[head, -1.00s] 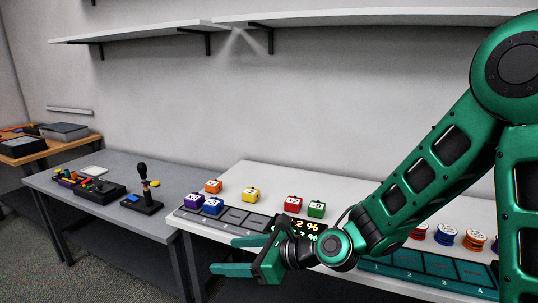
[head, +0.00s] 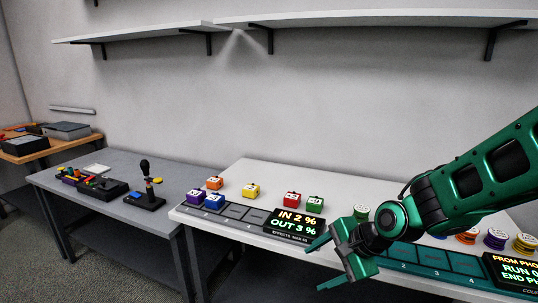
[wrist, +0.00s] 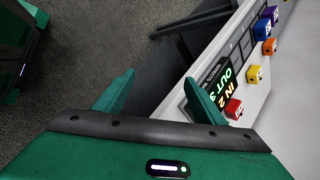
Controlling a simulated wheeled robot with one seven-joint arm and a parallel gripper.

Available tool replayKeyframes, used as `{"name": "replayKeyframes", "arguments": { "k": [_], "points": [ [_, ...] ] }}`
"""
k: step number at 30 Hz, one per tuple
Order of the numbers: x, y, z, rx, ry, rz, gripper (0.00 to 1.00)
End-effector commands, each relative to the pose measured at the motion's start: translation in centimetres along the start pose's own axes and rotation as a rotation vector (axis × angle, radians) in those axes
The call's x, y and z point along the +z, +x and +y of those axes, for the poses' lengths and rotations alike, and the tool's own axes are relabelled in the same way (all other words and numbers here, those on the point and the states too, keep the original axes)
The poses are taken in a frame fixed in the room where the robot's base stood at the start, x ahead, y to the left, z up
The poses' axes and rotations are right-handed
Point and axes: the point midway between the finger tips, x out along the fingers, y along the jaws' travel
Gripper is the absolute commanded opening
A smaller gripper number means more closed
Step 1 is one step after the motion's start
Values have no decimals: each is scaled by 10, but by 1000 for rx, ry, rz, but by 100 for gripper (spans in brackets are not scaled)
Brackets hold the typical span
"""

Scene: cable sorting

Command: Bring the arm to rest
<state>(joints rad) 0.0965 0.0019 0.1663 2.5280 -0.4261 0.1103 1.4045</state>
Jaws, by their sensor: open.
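My gripper (head: 322,264) is open and empty in the head view. It hangs in front of the white table's (head: 262,172) front edge, near the display reading IN 2 %, OUT 3 % (head: 292,223). My green arm comes in from the right side. In the wrist view the two green fingers (wrist: 158,95) are spread apart, with grey floor and the table's side between and beyond them. No object is between the fingers.
On the white table stand yellow (head: 251,190), red (head: 292,199) and green (head: 314,204) blocks. Several spools, one orange (head: 466,236), stand at right behind a teal numbered strip (head: 460,263). A grey table (head: 110,212) with a joystick (head: 146,186) is at left.

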Motion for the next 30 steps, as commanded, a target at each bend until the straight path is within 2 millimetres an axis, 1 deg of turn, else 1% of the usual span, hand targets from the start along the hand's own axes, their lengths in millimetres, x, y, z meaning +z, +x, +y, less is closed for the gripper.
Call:
{"name": "replayKeyframes", "arguments": {
  "k": [1,2,3,5,6,8,9,11,12,15,16,18,21,24,30],
  "points": [
    [-24,-19,10,31,-73,64,64],
    [-38,-29,18,60,-119,98,64],
    [-55,-44,29,100,-176,139,64],
    [-79,-69,47,166,-254,190,64],
    [-93,-86,60,212,-301,217,64],
    [-110,-112,81,283,-362,245,64],
    [-120,-130,96,331,-399,256,64],
    [-131,-157,119,400,-445,260,64],
    [-135,-174,134,443,-473,254,64],
    [-139,-212,172,531,-523,217,64],
    [-138,-221,182,551,-535,202,64],
    [-135,-239,202,586,-558,164,64],
    [-128,-256,222,613,-581,119,64],
    [-122,-264,232,625,-593,90,64],
    [-121,-266,235,629,-600,80,64]
  ]
}}
